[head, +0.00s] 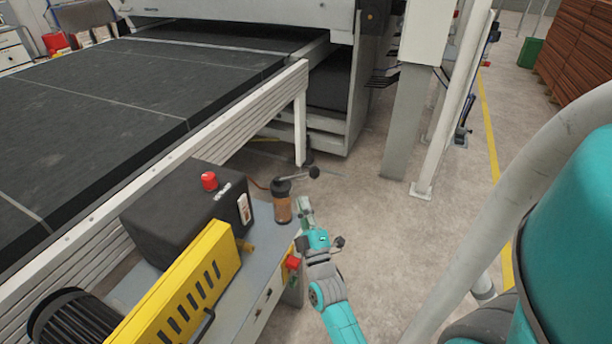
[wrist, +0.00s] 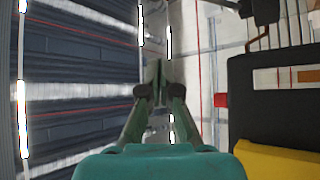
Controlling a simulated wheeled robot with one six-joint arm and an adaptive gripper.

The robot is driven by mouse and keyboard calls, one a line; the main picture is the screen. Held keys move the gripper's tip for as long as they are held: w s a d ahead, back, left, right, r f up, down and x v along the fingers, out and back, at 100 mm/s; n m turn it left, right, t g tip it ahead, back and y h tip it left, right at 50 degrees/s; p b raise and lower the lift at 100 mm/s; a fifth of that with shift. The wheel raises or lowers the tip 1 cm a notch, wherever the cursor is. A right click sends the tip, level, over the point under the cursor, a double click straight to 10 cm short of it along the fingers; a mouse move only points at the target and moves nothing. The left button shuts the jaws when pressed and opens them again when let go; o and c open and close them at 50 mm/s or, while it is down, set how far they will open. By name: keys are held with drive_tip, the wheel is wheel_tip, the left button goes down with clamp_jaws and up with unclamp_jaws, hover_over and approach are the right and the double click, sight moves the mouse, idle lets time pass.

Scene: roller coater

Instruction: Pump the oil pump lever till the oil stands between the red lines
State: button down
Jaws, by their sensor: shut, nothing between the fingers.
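The oil pump (head: 283,208) is a small upright cylinder with a dark cap and a brownish, oil-coloured body, at the corner of the grey machine table. Its lever sticks out to the right and ends in a black knob (head: 314,172). My gripper (head: 304,208) is just right of the pump body, below the knob, and apart from the lever. In the wrist view my gripper (wrist: 160,75) has its fingers together with nothing between them. A white gauge plate with red marks (head: 244,208) is on the black box; the oil level is too small to read.
The black box (head: 180,215) with a red cap (head: 209,181) and the yellow slotted guard (head: 190,290) stand left of the pump. A red button (head: 293,263) is on the table's side. The long conveyor (head: 100,90) is behind. Floor right of the pump is free.

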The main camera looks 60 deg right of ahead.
drive_tip(key=shift+w+d+r, duration=0.1)
drive_tip(key=shift+d, duration=0.05)
drive_tip(key=w+d+r, duration=0.2)
drive_tip(key=w+d, duration=0.1)
drive_tip(key=d, duration=0.5)
drive_tip(key=shift+w, duration=0.2)
idle(0.6)
drive_tip(key=shift+d, duration=0.1)
idle(0.3)
wheel_tip(320, 180, down, 12)
drive_tip(key=s+m+g+h, duration=0.2)
drive_tip(key=m+g+h, duration=0.8)
drive_tip(key=m, duration=0.7)
drive_tip(key=shift+g, duration=0.7)
drive_tip(key=shift+d+f, duration=0.1)
drive_tip(key=shift+f, duration=0.2)
